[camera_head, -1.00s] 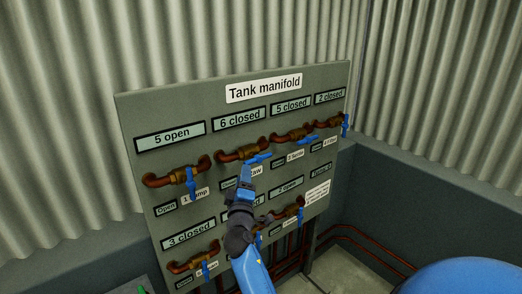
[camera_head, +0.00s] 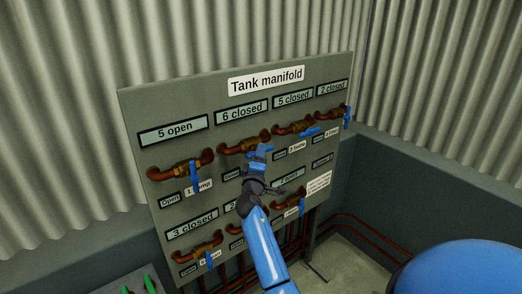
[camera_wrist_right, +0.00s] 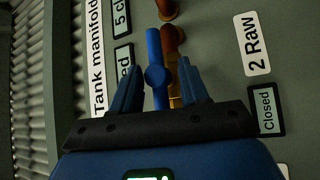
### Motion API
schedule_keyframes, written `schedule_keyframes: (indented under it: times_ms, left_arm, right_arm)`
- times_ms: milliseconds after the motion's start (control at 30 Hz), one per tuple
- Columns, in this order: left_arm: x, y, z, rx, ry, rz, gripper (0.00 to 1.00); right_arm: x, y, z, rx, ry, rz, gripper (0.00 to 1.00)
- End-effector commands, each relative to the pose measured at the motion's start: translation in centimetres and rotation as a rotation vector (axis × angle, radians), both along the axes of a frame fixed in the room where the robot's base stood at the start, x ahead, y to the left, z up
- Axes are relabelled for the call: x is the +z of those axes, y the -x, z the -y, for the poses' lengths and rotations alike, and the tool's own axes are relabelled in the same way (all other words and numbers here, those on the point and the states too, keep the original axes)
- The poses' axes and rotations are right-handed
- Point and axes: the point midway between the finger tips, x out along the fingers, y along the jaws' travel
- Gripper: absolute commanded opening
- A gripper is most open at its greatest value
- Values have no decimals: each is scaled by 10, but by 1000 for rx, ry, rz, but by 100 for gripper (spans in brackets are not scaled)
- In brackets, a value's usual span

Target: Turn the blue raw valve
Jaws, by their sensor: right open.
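The blue raw valve handle (camera_wrist_right: 154,48) lies between the two fingers of my right gripper (camera_wrist_right: 158,76) in the right wrist view, its bar running lengthwise between them. The fingers are open and stand on either side of it. The label "2 Raw" (camera_wrist_right: 256,43) is to its right, with a small "Closed" tag (camera_wrist_right: 266,108). In the head view my right gripper (camera_head: 259,152) is at the raw valve's copper pipe (camera_head: 232,149), below the display reading "6 closed" (camera_head: 241,112), and covers most of the handle. My left gripper is not in view.
The "Tank manifold" panel (camera_head: 135,105) carries several other valves. The neighbouring blue handle (camera_head: 310,132) is close on the right, and the first valve's handle (camera_head: 194,175) hangs down on the left. Copper pipes (camera_head: 362,237) run low on the right.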

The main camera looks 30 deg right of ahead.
Motion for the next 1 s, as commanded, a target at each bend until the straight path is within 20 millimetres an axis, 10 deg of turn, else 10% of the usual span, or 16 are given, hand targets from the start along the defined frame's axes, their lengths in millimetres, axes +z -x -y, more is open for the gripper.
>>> schedule_keyframes:
  times_ms: [567,867,1000]
  left_arm:
    - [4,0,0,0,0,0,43]
    - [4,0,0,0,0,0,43]
    - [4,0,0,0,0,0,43]
  right_arm:
    - [3,-15,13,1,0,0,44]
    - [3,-14,13,0,-1,-1,0]
    - [3,-14,13,1,-2,-1,0]
